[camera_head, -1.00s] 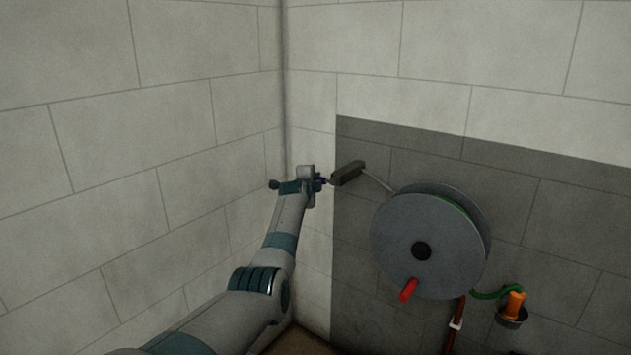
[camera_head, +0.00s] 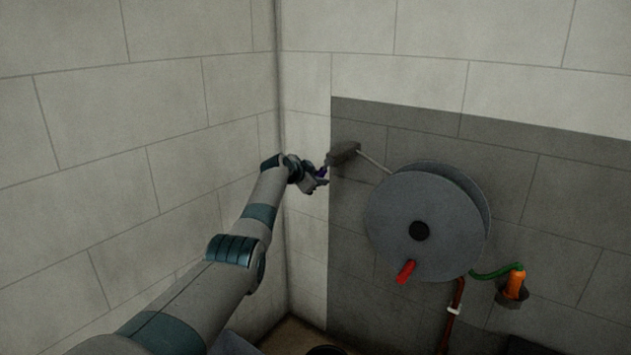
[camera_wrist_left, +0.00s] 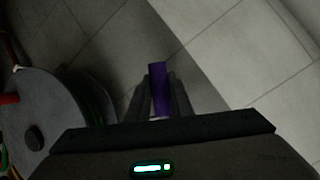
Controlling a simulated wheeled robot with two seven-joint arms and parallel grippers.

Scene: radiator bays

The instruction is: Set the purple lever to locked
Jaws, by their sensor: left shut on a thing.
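The purple lever (camera_wrist_left: 157,85) shows in the left wrist view between the two fingers of my left gripper (camera_wrist_left: 158,100), which is shut on it. In the head view my left gripper (camera_head: 318,180) is at the wall near the corner, and only a small purple bit of the lever (camera_head: 321,172) shows there. A dark grey box (camera_head: 343,153) is just right of and above the gripper. The lever's base and any lock markings are hidden or too small to read. My right gripper is not in view.
A large grey reel (camera_head: 408,208) with a black hub and a red handle (camera_head: 405,271) is mounted right of the lever. An orange nozzle (camera_head: 515,284) on a green hose sits in a holder farther right. The left wall (camera_head: 120,170) is close beside my left arm.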

